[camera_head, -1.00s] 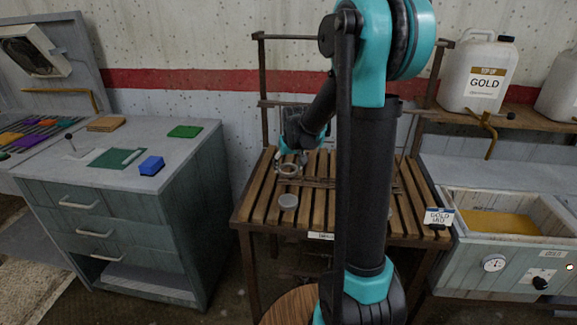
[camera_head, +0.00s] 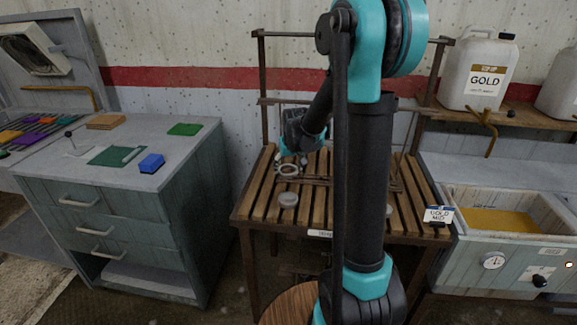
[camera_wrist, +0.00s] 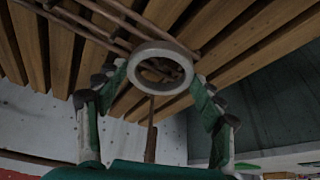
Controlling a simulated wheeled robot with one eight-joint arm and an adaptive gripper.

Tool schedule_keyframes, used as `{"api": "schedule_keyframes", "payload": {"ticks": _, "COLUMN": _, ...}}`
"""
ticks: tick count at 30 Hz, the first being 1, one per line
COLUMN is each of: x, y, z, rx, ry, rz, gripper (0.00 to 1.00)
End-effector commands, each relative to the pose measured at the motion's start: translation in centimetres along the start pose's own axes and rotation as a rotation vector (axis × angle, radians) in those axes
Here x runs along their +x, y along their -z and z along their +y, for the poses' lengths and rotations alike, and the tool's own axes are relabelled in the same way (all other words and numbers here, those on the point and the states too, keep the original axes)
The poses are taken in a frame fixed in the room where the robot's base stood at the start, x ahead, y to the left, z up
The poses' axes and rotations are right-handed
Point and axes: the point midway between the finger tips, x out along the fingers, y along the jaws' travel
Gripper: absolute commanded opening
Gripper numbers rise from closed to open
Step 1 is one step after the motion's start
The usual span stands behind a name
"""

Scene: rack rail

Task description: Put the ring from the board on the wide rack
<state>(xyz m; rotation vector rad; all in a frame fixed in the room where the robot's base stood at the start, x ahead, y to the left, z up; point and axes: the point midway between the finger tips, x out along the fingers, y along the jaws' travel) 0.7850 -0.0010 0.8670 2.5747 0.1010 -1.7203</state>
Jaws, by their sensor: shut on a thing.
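My gripper (camera_wrist: 157,85) is shut on a pale grey ring (camera_wrist: 160,68), with one green-sided finger at each side of it. The ring stands out in front of the fingertips, its hole facing the wrist camera. In the head view the ring (camera_head: 289,170) is over the left part of the slatted wooden table (camera_head: 262,205), with my gripper (camera_head: 291,160) just behind it. I cannot tell whether the ring touches the slats. Thin brown rails (camera_wrist: 100,22) lie beyond the ring in the wrist view; I cannot tell whether they are the wide rack.
A pale round piece (camera_head: 288,200) sits on the slats in front of the ring. Another (camera_head: 389,211) is partly hidden by my arm. A grey cabinet (camera_head: 140,215) stands left, a tray with yellow contents (camera_head: 500,221) right. A dark post frame (camera_head: 263,90) rises behind the table.

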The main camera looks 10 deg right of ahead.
Motion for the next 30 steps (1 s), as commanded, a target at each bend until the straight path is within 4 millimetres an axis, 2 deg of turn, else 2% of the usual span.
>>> {"api": "schedule_keyframes", "payload": {"ticks": 15, "x": 1.3, "y": -0.5, "z": 0.0, "rx": 0.0, "ry": 0.0, "rz": 0.0, "gripper": 0.38}}
{"api": "schedule_keyframes", "payload": {"ticks": 28, "x": 1.4, "y": -0.6, "z": 0.0, "rx": 0.0, "ry": 0.0, "rz": 0.0, "gripper": 0.37}}
{"api": "schedule_keyframes", "payload": {"ticks": 29, "x": 1.4, "y": -0.6, "z": 0.0, "rx": 0.0, "ry": 0.0, "rz": 0.0, "gripper": 0.69}}
{"api": "schedule_keyframes", "payload": {"ticks": 30, "x": 1.4, "y": -0.6, "z": 0.0, "rx": 0.0, "ry": 0.0, "rz": 0.0, "gripper": 0.74}}
